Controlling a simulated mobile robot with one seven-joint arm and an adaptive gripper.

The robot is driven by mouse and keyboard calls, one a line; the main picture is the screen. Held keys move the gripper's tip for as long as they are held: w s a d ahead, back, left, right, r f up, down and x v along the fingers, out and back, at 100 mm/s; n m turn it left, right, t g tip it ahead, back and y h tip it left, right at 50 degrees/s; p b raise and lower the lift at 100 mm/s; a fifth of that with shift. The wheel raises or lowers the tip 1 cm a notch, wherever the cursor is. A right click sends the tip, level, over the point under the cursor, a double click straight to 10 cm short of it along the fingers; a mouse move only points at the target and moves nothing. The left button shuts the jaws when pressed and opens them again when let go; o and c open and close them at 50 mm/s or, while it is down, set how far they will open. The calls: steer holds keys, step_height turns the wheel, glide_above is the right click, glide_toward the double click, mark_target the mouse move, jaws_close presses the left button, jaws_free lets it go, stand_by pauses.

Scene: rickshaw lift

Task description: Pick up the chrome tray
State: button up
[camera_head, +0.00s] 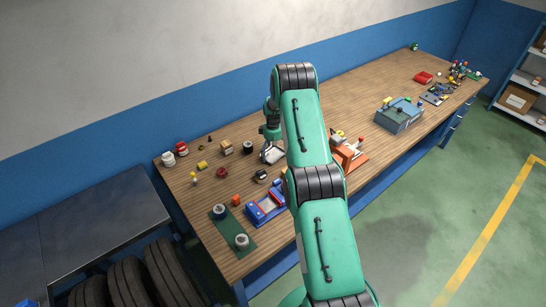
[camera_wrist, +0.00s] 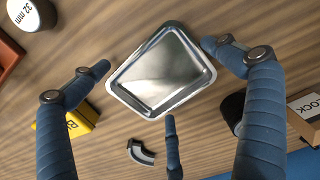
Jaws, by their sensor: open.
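The chrome tray (camera_wrist: 155,75) lies on the wooden workbench, a shiny shallow dish with a raised rim and tapered outline. In the wrist view my gripper (camera_wrist: 158,75) is open, with one finger to the left of the tray, one at its upper right and one below it. The fingers look apart from it, though the one below is close to its lower rim. In the head view the tray (camera_head: 273,154) is partly hidden by my arm, and my gripper (camera_head: 270,143) points down just above it.
In the wrist view a yellow block (camera_wrist: 80,122), a grey curved piece (camera_wrist: 140,152) and a block lettered LOCK (camera_wrist: 305,115) lie near the tray. In the head view a blue-red device (camera_head: 266,207) and a grey toolbox (camera_head: 399,115) stand on the workbench (camera_head: 340,105).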

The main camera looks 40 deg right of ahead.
mark_target(273, 156)
stand_by(0.5)
steer(key=c, duration=1.4)
steer(key=shift+r, duration=0.2)
steer(key=shift+r+b, duration=0.35)
steer(key=shift+r, duration=4.55)
